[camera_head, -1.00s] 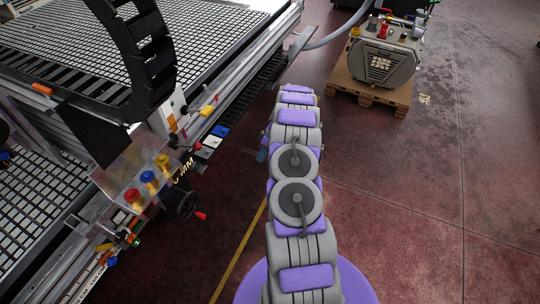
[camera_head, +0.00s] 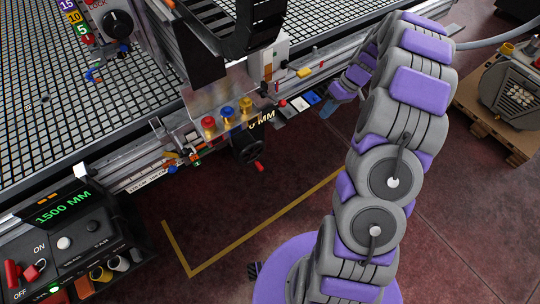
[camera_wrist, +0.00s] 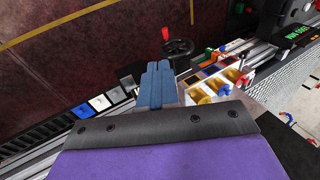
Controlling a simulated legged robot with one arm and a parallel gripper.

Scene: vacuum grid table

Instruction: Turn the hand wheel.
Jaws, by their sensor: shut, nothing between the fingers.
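The hand wheel (camera_head: 248,143) is a small black wheel with a red handle on the front side of the machine, below the colored knobs. In the wrist view the hand wheel (camera_wrist: 179,47) is just beyond my fingertips, its red handle at the upper left of its rim. My gripper (camera_wrist: 158,68) has blue-grey fingers, shut and empty. The fingers overlap the wheel's near area in the wrist view, but I see no clear contact. In the head view the arm's far end is to the right of the wheel, apart from it.
A bracket with red, blue and yellow knobs (camera_head: 227,112) sits right above the wheel. A control box (camera_head: 72,238) reading 1500 MM is at lower left. The grid table (camera_head: 60,100) fills the upper left. A pump (camera_head: 512,92) on a pallet is at right. Red floor in front is clear.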

